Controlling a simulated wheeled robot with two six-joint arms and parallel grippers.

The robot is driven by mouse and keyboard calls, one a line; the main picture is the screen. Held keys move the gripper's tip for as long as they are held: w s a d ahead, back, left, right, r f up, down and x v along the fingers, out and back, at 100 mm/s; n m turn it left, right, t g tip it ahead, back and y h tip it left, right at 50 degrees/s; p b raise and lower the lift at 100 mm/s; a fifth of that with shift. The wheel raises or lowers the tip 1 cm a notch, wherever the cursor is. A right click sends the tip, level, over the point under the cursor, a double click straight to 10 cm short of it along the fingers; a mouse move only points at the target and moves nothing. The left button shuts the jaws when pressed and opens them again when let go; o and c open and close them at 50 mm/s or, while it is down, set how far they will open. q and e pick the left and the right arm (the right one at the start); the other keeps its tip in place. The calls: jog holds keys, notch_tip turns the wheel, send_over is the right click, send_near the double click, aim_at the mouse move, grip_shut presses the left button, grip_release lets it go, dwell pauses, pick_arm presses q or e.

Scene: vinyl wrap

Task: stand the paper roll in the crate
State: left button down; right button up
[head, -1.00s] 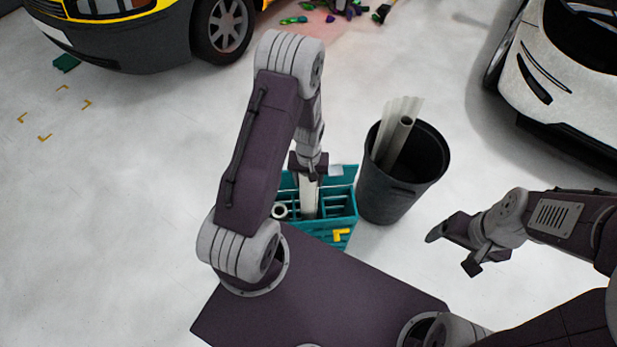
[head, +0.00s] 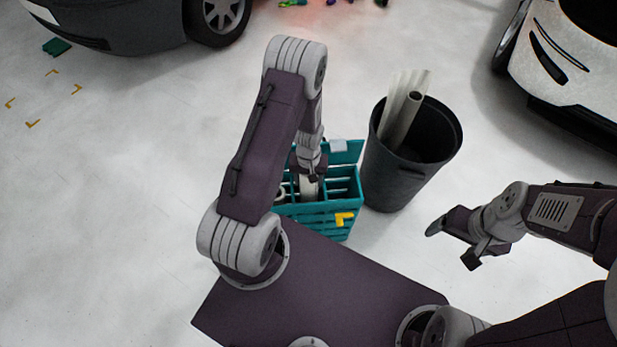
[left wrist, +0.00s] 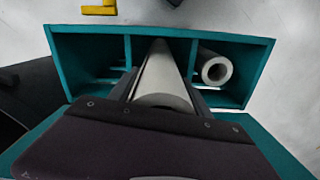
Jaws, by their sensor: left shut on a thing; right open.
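The teal crate (head: 318,222) stands on the floor in front of my base and has several compartments. My left gripper (head: 308,175) is over it, shut on a pale paper roll (head: 309,190). In the left wrist view the held roll (left wrist: 163,75) runs down into a middle compartment between dividers, with the crate's rim (left wrist: 240,39) around it. Its lower end is hidden, so I cannot tell whether it touches the bottom. A second hollow roll (left wrist: 215,68) sits in the compartment beside it. My right gripper (head: 452,243) is open and empty, right of the crate.
A dark bin (head: 395,180) with several pale rolls (head: 405,108) stands close to the crate's right. A yellow corner mark (head: 345,219) is on the crate's front. Cars stand at upper left and upper right.

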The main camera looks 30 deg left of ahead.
pick_arm(q)
jog(key=shift+f+b, duration=1.25)
jog(key=shift+f, duration=1)
pick_arm(e)
jog(key=shift+f, duration=1.7)
pick_arm(q)
jog(key=shift+c, duration=2.1)
grip_release()
notch_tip(320, 180, up, 9)
jog(key=p, duration=0.3)
pick_arm(e)
notch_tip(320, 180, up, 3)
